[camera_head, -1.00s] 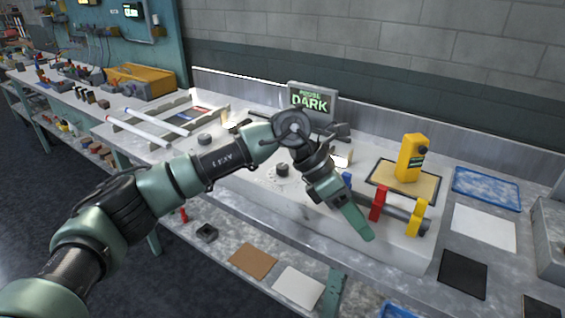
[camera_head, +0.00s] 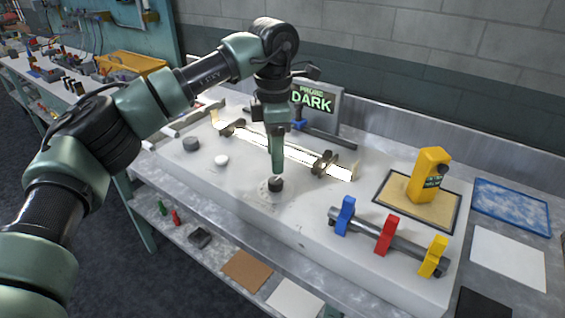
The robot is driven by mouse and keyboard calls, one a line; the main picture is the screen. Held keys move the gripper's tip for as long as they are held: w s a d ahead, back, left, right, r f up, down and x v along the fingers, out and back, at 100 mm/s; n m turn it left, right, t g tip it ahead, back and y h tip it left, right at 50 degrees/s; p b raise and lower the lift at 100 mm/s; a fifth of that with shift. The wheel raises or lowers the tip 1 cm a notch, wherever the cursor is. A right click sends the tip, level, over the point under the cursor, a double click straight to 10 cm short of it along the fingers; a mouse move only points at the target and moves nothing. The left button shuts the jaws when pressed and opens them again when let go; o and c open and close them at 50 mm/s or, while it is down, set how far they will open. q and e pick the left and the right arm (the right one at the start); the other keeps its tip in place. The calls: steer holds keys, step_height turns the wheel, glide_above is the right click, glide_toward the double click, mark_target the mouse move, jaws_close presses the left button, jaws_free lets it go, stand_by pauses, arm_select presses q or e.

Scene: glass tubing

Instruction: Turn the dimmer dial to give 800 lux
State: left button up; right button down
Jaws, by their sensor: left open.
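A black dial (camera_head: 275,185) with a marked ring around it sits on the white bench top in the middle of the view. I take it to be the dimmer dial; its reading is too small to make out. My left gripper (camera_head: 277,168) points straight down just above the dial, its fingertips at or near the top; I cannot tell whether they touch. It is open, though its fingers overlap in this view. A screen (camera_head: 314,101) behind reads "PROBE DARK". A yellow meter (camera_head: 426,178) stands on a tan pad at the right; its display is unreadable.
A glowing glass tube (camera_head: 300,154) lies in holders behind the dial. A grey knob (camera_head: 191,144) and a white button (camera_head: 221,160) are to the left. A rod with blue, red (camera_head: 387,235) and yellow clamps lies at the front right.

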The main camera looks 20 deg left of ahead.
mark_target(275, 180)
arm_select(q)
steer(key=shift+w+a, duration=0.1)
steer(key=shift+w, duration=0.3)
steer(key=shift+w+f, duration=0.1)
steer(key=shift+f, duration=0.15)
steer(key=f, duration=0.1)
steer(key=s+f, duration=0.1)
steer(key=f, duration=0.1)
steer(key=shift+f+p, duration=0.15)
steer(key=shift+p, duration=0.2)
step_height(275, 180, down, 2)
steer(key=shift+w+f, duration=0.1)
steer(key=shift+f, duration=0.7)
jaws_close()
arm_select(e)
steer(key=shift+s+a+r, duration=0.1)
steer(key=shift+s+r, duration=0.2)
steer(key=shift+r, duration=0.2)
